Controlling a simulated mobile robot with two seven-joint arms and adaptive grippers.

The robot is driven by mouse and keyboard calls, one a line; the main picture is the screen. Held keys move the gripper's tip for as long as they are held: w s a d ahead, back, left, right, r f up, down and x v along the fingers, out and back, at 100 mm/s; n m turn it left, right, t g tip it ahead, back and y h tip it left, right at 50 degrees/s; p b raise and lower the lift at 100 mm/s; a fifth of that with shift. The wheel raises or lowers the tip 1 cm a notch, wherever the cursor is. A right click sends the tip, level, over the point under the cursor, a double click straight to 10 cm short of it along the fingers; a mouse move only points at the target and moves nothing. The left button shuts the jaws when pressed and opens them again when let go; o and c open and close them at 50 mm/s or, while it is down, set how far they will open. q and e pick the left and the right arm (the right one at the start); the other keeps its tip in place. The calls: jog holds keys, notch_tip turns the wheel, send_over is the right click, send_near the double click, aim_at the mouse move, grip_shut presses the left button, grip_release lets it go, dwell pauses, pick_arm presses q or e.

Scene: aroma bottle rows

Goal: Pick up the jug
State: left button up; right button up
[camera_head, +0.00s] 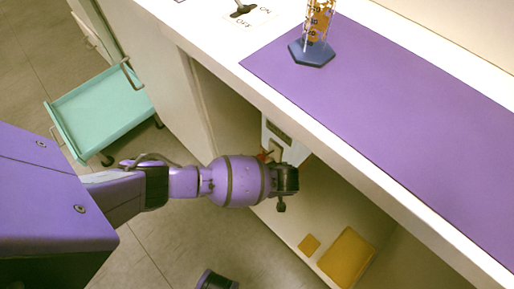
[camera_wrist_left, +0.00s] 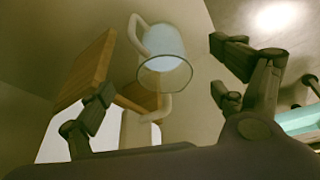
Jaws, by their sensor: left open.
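The jug (camera_wrist_left: 166,58) shows in the left wrist view as a clear, bluish vessel with pale handles or loops, above the middle and between my fingers. My left gripper (camera_wrist_left: 165,93) is open, with one finger on each side of the jug's outline; no contact shows. In the head view my left gripper (camera_head: 287,183) is at the open lower compartment under the counter, seen from above, and its fingers are mostly hidden. I cannot make out the jug in the head view. My right gripper is not in view.
The white counter (camera_head: 215,40) overhangs the compartment. A measuring cylinder (camera_head: 312,52) stands on its purple mat (camera_head: 390,95). A yellow box (camera_head: 346,258) and a smaller block (camera_head: 309,244) lie on the lower shelf. A turquoise cart (camera_head: 100,108) stands at the left. A brown box (camera_wrist_left: 82,72) is beside the jug.

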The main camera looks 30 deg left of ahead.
pick_arm(q)
jog(key=b+x, duration=0.2)
jog(key=x, duration=0.1)
jog(key=b+x, duration=0.2)
jog(key=x, duration=0.2)
jog(key=b+x, duration=0.2)
jog(key=x, duration=0.1)
jog(key=shift+w+a+f, duration=0.2)
jog(key=shift+w+a, duration=0.15)
jog(key=shift+w, duration=0.05)
jog(key=shift+w+a+f+b, duration=0.1)
jog(key=shift+w+f+b, duration=0.1)
jog(key=shift+f+b, duration=0.3)
jog(key=shift+r, duration=0.15)
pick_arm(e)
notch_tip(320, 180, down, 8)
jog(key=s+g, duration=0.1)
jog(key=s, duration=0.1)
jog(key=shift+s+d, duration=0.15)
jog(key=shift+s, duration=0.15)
pick_arm(q)
jog(key=shift+r, duration=0.1)
jog(key=c, duration=1.8)
